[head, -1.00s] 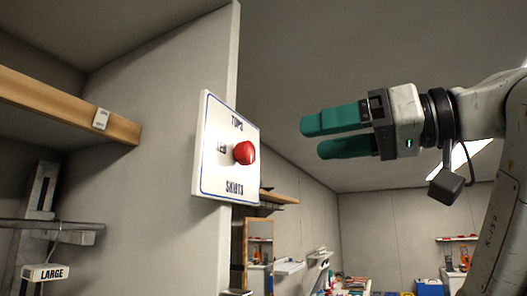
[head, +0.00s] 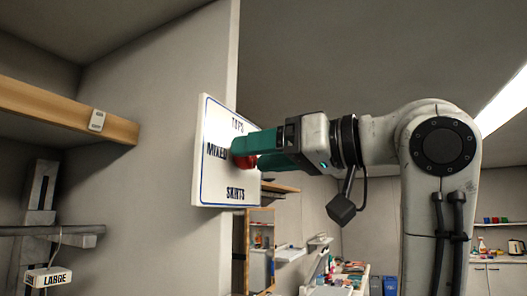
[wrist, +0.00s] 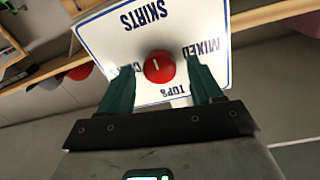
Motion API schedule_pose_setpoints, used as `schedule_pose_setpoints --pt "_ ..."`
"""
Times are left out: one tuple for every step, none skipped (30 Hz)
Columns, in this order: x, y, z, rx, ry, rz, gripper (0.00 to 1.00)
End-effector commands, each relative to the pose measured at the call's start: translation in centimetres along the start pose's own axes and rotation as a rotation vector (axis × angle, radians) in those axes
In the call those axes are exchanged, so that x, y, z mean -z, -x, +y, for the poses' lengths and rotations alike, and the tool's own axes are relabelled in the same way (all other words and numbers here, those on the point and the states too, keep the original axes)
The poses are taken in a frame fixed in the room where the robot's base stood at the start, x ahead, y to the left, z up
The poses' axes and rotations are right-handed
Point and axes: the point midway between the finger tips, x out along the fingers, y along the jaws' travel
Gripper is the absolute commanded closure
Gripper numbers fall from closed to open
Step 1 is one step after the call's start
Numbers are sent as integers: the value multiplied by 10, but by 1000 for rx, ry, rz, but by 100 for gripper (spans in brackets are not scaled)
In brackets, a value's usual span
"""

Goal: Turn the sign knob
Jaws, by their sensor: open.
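The sign (head: 213,178) is a white panel with a blue border on the wall's end. In the head view its words TOPS, MIXED and SKIRTS show. The red round knob (head: 243,161) at its middle is partly hidden by my gripper (head: 245,152). In the wrist view the knob (wrist: 159,67) lies between the two green fingers of my gripper (wrist: 160,82), with a short white mark on its face. The fingers are open, with a gap on both sides of the knob. The sign (wrist: 120,42) appears upside down there, and one word is partly covered by a finger.
A wooden shelf (head: 60,104) and a LARGE tag (head: 47,277) are at left. Another wooden shelf (wrist: 262,15) shows behind the sign in the wrist view. A counter with small items (head: 347,275) stands in the far background.

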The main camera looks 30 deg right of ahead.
Motion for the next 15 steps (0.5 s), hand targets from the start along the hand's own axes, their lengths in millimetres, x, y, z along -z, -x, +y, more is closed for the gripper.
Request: schedule_pose_setpoints --pt "0 0 0 0 0 0 35" --pt "0 0 0 0 0 0 35" --pt "0 0 0 0 0 0 39" --pt "0 0 0 0 -1 0 42" --pt "0 0 0 0 -1 0 45" --pt "0 0 0 0 -1 0 49" --pt "0 0 0 0 -1 0 52" --pt "0 0 0 0 -1 0 54" --pt "0 0 0 0 -1 0 58" --pt "0 0 0 0 -1 0 61" --pt "0 0 0 0 -1 0 64" --pt "0 0 0 0 -1 0 68" --pt "0 0 0 0 -1 0 71" --pt "0 0 0 0 -1 0 74" --pt "0 0 0 0 -1 0 77"
